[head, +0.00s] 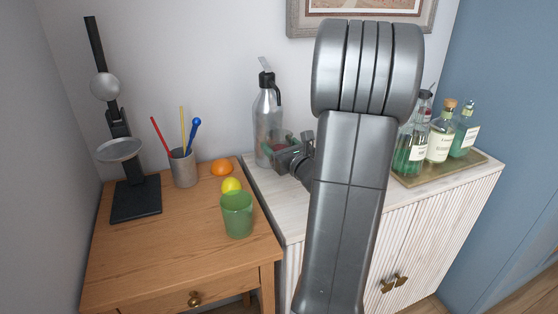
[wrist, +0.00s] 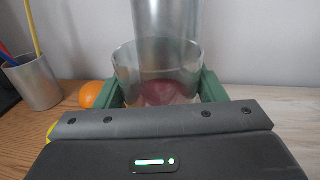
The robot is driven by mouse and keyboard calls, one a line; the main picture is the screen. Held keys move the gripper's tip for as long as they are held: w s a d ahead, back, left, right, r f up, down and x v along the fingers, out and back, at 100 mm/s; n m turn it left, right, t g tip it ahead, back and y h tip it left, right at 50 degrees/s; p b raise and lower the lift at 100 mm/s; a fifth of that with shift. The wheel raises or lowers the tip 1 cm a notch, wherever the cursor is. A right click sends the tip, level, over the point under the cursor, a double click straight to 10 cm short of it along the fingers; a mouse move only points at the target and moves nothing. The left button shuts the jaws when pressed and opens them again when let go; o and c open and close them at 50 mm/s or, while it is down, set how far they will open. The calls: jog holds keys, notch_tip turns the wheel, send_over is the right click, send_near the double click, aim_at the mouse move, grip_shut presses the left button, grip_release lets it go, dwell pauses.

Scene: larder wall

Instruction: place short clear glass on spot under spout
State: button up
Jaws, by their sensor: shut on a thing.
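My gripper (head: 285,155) is at the left end of the white cabinet, in front of a steel pump flask (head: 267,118). It is shut on the short clear glass (head: 287,136), which is upright. In the wrist view the glass (wrist: 155,62) stands between the green finger pads, with the steel flask (wrist: 167,20) close behind it. A dark red round patch (wrist: 164,93) shows through the glass. I cannot tell whether it lies under or behind the glass, or whether the glass touches the cabinet top. The flask's spout is at its top, above the wrist view.
A wooden table (head: 150,245) on the left holds a green cup (head: 237,214), a lemon (head: 231,186), an orange (head: 222,167), a holder with sticks (head: 183,168) and a black stand (head: 136,200). Bottles on a tray (head: 445,171) stand right. My arm hides the cabinet's middle.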

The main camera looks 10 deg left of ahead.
notch_tip(320, 180, down, 4)
jog(key=shift+f+b, duration=0.1)
jog(key=shift+b, duration=0.2)
jog(key=shift+w+a+f, duration=0.1)
jog(key=shift+w+f, duration=0.1)
jog(key=shift+f, duration=0.15)
jog(key=shift+f, duration=0.1)
jog(key=o, duration=1.4)
jog(key=v, duration=1.2)
jog(key=shift+b, duration=0.35)
